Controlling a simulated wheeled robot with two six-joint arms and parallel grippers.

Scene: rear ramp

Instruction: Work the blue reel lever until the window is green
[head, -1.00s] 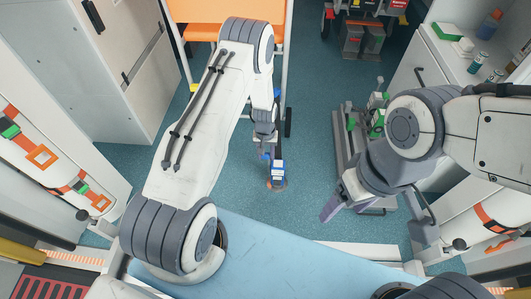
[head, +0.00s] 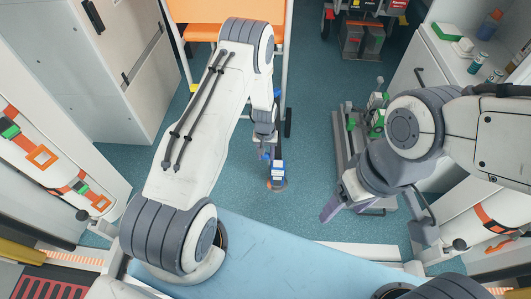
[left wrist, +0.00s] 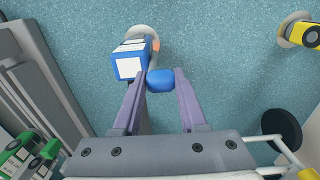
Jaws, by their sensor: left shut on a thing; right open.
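The blue reel (left wrist: 130,62) stands on the floor in the left wrist view, a blue box with white panels and an orange part behind it. It is small in the head view (head: 278,168). Its blue lever end (left wrist: 161,82) sits between the fingertips of my left gripper (left wrist: 163,76), which is shut on it. In the head view my left gripper (head: 266,152) is partly hidden by its own arm. I cannot make out a green window on the reel. My right gripper (head: 334,205) is open and empty, away from the reel to the right.
An orange seat or stretcher (head: 225,12) stands at the back. A grey rail frame with green clamps (head: 350,125) is on the floor at right. A yellow fitting (left wrist: 304,34) is at the upper right of the wrist view. Blue floor between is clear.

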